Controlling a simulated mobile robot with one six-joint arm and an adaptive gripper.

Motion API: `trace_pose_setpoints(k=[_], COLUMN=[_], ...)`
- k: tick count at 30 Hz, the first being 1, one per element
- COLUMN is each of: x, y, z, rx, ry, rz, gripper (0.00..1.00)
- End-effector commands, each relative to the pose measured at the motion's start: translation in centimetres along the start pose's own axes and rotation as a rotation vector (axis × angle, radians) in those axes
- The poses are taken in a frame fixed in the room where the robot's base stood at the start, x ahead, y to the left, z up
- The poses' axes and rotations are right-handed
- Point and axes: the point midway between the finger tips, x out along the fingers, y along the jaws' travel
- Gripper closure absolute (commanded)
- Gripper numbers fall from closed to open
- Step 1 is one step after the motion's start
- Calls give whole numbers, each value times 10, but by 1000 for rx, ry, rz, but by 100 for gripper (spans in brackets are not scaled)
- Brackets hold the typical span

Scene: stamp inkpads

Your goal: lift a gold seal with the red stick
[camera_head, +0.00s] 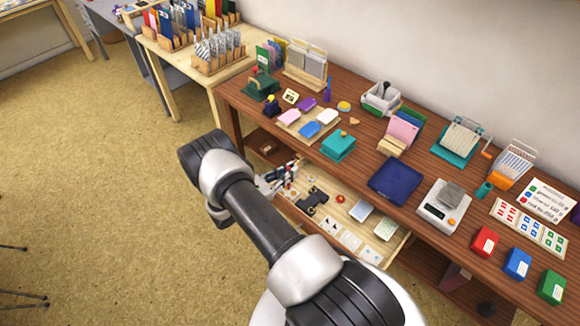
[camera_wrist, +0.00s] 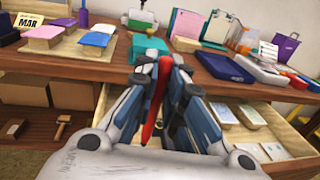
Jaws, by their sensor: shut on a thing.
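My gripper (camera_head: 277,178) hangs over the left end of the open drawer (camera_head: 398,243) in the head view. In the wrist view my gripper (camera_wrist: 163,72) is shut on a slim red stick (camera_wrist: 152,112), which runs between the fingers and slants downward. The stick's lower end shows below the fingers; I cannot tell what it touches. I cannot pick out a gold seal for certain in either view. A small red round thing (camera_head: 340,198) lies in the drawer beside a black object (camera_head: 312,200).
The drawer also holds several pale cards and pads (camera_head: 360,210). The brown bench top (camera_head: 357,167) above it carries a teal box (camera_head: 338,146), a dark blue pad (camera_head: 395,181) and a scale (camera_head: 443,205). The bench's front edge is close to my gripper.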

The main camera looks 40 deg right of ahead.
Motion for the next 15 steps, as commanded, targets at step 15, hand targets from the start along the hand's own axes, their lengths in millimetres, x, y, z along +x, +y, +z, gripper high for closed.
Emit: trace_pose_setpoints(k=[15], x=[-1], y=[0], z=[-34], rx=[-1], ry=[1], rz=[-3], gripper=[100])
